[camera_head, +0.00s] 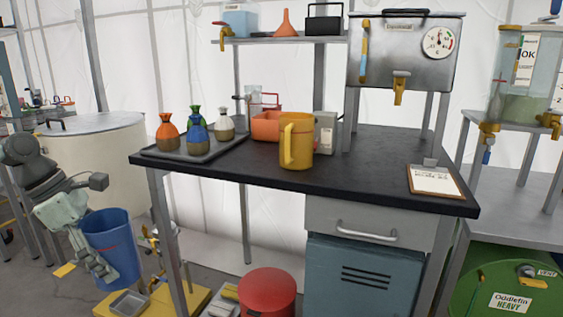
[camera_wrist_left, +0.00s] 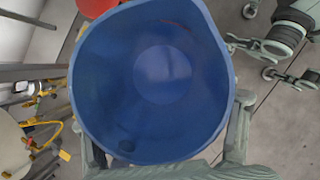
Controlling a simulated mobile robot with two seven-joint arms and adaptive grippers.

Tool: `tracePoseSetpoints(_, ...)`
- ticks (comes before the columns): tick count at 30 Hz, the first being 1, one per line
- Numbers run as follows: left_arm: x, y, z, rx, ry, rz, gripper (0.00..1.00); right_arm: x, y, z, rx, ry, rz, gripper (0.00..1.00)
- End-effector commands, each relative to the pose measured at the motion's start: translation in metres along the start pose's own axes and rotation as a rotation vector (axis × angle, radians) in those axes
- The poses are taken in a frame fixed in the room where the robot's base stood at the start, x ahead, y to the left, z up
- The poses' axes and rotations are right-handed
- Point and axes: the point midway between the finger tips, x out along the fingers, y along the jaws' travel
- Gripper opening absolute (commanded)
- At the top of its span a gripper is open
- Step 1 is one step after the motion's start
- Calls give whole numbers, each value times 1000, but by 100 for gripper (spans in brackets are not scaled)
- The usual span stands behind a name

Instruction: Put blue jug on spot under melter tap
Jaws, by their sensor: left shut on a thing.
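The blue jug (camera_head: 112,245) hangs in my left gripper (camera_head: 98,262), at the left of the head view, left of the bench and below its top. The jug is upright and clear of the floor. In the left wrist view I look into the open jug (camera_wrist_left: 150,80), which looks empty, with gripper fingers on both sides of it. The steel melter (camera_head: 405,50) stands on legs over the back right of the bench, with a dial and a yellow tap (camera_head: 400,88). Bare dark benchtop (camera_head: 375,160) lies below the tap; I see no marked spot there.
A yellow jug (camera_head: 296,142) stands on the bench left of the melter. A tray (camera_head: 190,154) of several bottles is at the bench's left end. A clipboard (camera_head: 435,181) lies at the right. A red stool (camera_head: 267,291) stands below the front edge.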

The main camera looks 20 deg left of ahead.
Motion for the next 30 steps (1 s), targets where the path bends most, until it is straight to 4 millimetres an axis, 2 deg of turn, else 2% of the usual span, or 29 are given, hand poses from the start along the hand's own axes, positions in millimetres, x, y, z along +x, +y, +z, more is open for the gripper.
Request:
tracePoseSetpoints(5,36,-15,25,244,-11,-100,44,4,-1,3,0,-11,-2,40)
tracePoseSetpoints(8,61,-30,48,455,-13,-185,44,4,-1,2,0,-8,-4,40)
tracePoseSetpoints(12,97,-58,87,837,-4,-341,44,9,-2,1,0,-4,-6,40)
tracePoseSetpoints(16,123,-86,126,1227,3,-503,44,13,-3,3,0,-9,-9,40)
tracePoseSetpoints(21,141,-115,163,1698,10,-701,44,20,-5,4,1,-10,-14,40)
tracePoseSetpoints(24,145,-123,174,1891,12,-783,44,23,-6,5,1,-14,-16,40)
tracePoseSetpoints(30,148,-130,183,2071,4,-861,44,25,-6,1,2,-5,-17,40)
